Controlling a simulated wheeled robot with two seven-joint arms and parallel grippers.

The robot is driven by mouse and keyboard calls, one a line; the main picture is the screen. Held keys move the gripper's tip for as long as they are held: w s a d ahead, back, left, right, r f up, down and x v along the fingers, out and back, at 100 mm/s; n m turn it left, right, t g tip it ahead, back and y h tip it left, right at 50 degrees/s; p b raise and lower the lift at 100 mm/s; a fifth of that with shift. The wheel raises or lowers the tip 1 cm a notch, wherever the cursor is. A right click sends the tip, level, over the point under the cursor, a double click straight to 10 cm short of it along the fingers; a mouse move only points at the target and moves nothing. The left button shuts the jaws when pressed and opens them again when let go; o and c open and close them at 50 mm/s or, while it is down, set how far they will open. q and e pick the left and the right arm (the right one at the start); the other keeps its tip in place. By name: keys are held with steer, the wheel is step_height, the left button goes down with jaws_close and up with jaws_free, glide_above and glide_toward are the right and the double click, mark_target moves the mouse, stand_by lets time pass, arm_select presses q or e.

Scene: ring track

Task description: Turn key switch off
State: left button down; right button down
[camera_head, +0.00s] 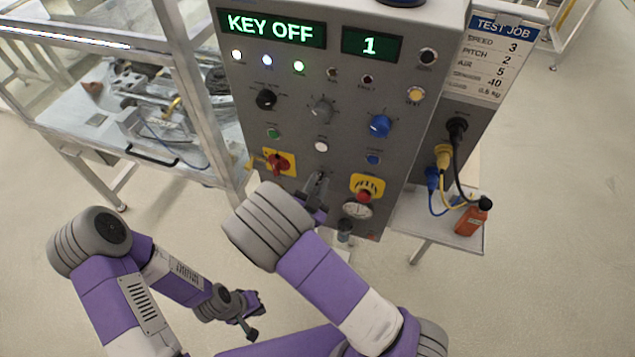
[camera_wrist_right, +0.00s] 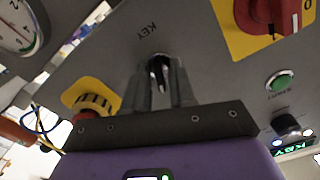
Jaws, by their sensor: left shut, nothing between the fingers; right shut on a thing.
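The grey control panel (camera_head: 300,125) stands upright, and its green display (camera_head: 271,29) reads "KEY OFF". My right gripper (camera_head: 319,186) is at the lower part of the panel and hides most of the key switch in the head view. In the right wrist view its two fingers (camera_wrist_right: 160,85) are shut on the dark key (camera_wrist_right: 161,68) just below the "KEY" label, which appears upside down. My left gripper (camera_head: 251,324) is shut and empty, low over the floor, well away from the panel.
A red rotary switch on a yellow plate (camera_head: 291,158) sits left of the key. A red emergency button on a yellow base (camera_head: 375,182) and a gauge (camera_head: 358,210) sit to its right.

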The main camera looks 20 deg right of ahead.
steer(key=n+p, duration=0.1)
steer(key=n, duration=0.3)
steer(key=shift+n, duration=0.3)
stand_by(0.3)
steer(key=c, duration=1.2)
jaws_free()
steer(key=v, duration=0.7)
steer(key=shift+s+a, duration=0.2)
steer(key=shift+s, duration=0.05)
steer(key=shift+f, duration=0.1)
